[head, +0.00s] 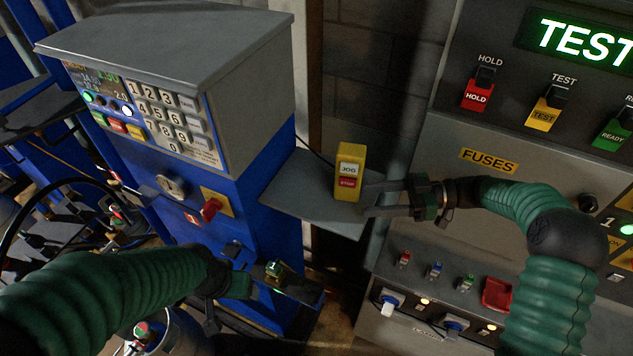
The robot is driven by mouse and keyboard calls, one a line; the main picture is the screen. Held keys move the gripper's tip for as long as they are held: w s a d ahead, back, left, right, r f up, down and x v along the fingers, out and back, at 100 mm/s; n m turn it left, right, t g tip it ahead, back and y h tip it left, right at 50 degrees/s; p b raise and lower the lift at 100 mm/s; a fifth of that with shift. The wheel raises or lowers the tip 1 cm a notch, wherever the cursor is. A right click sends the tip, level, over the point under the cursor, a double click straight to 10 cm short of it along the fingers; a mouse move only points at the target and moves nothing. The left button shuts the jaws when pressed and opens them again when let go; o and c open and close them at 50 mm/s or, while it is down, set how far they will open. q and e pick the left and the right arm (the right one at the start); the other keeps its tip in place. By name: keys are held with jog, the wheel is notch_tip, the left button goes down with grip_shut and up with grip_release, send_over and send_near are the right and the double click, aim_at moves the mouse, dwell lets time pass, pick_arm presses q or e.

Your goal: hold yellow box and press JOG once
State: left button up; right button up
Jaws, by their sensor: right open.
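The yellow box (350,152) stands upright on a grey shelf (300,192) in the middle of the head view. Its front has a white button marked JOG (348,169) above a red one marked STOP (347,183). My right gripper (368,200) is open and empty. It comes from the right, its fingers pointing left at the box's lower right side; I cannot tell whether they touch it. My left gripper (272,285) is low, in front of the blue cabinet, below and left of the box. Its fingers are dark and hard to make out.
A blue cabinet (262,200) with a keypad (165,112) and red knob (211,208) stands left of the shelf. A grey test panel (440,150) with HOLD, TEST and READY switches stands right. The shelf around the box looks clear.

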aim_at(331, 203)
jog(key=shift+w+a+n, duration=0.1)
jog(key=shift+w+n, duration=0.3)
jog(key=shift+w, duration=0.05)
jog(key=shift+w+a+r, duration=0.1)
jog(key=shift+a+r, duration=0.2)
jog(key=shift+a, duration=0.15)
jog(key=shift+y, duration=0.3)
jog(key=a+p, duration=0.1)
jog(key=a, duration=0.1)
jog(key=a+p, duration=0.2)
jog(key=shift+a+f, duration=0.2)
jog(key=shift+a, duration=0.15)
jog(key=a+b, duration=0.1)
jog(key=a, duration=0.1)
jog(key=a+f+b, duration=0.1)
jog(key=b, duration=0.1)
jog(key=shift+a+f, duration=0.1)
jog(key=shift+a, duration=0.7)
pick_arm(q)
jog(key=shift+s+a+f, duration=0.1)
jog(key=shift+a+f, duration=0.15)
pick_arm(e)
jog(key=shift+d+r, duration=0.1)
jog(key=shift+r, duration=0.1)
jog(key=shift+d, duration=0.1)
jog(key=c, duration=0.4)
grip_shut()
